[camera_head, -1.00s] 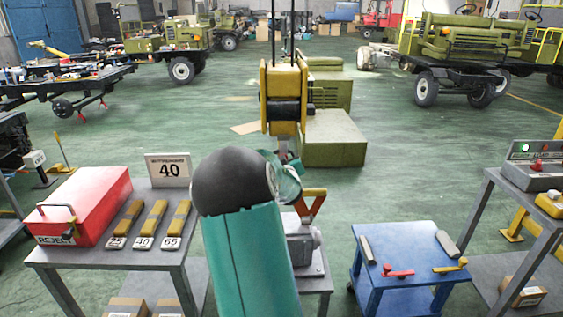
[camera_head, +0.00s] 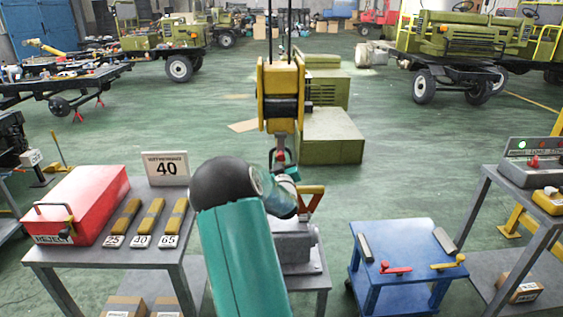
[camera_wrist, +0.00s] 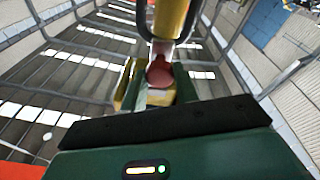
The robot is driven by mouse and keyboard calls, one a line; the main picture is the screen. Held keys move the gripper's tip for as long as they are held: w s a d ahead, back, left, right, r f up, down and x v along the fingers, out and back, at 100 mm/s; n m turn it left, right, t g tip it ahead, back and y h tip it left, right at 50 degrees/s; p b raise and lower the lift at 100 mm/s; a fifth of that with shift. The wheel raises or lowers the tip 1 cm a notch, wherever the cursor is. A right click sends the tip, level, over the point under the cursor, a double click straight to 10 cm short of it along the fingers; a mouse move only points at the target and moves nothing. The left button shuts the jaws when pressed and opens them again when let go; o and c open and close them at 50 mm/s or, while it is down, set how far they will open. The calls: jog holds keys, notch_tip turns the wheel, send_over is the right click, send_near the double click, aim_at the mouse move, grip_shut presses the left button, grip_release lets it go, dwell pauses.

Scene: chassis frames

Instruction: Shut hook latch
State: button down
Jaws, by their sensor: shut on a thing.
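My gripper (camera_head: 286,175) is at the hook, partly hidden by my teal arm. In the wrist view, my gripper (camera_wrist: 160,88) is shut on a rounded reddish piece (camera_wrist: 160,72). A dark curved bar (camera_wrist: 190,22) and a yellow part (camera_wrist: 170,18) show just above it. I cannot tell for sure whether the reddish piece is the hook's latch. The hook's opening is hidden in the head view.
A grey bench with a metal block (camera_head: 294,243) and an orange V-shaped piece (camera_head: 311,200) stands below the hook. A red box (camera_head: 82,203) on a table is left, a blue table (camera_head: 405,239) right.

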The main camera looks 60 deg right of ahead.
jog(key=c, duration=1.1)
grip_release()
jog(key=shift+w+d+f, duration=0.1)
jog(key=shift+w, duration=0.1)
jog(key=shift+o, duration=0.2)
jog(key=shift+s, duration=0.1)
jog(key=v, duration=1.4)
